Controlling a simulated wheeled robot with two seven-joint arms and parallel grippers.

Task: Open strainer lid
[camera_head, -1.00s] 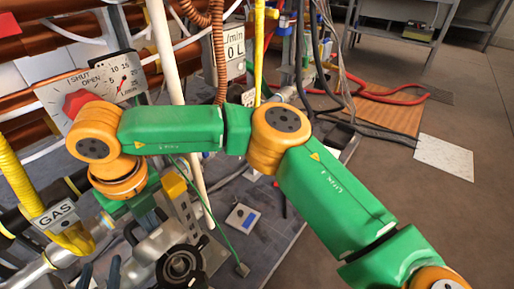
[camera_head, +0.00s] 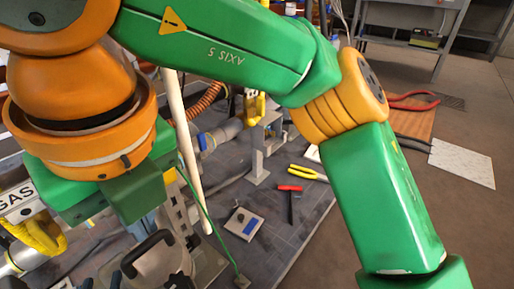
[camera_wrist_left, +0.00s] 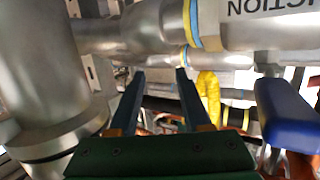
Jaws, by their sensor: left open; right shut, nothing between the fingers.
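In the head view, a black loop-shaped handle (camera_head: 146,247) stands over a metal body (camera_head: 172,265) at the lower left; it looks like the strainer lid, partly cut off by the lower edge.
The left wrist view shows a blue handle (camera_wrist_left: 289,115) at the right, a yellow hose (camera_wrist_left: 209,95) ahead and a big metal cylinder (camera_wrist_left: 45,70) at the left. Open floor is at the right.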

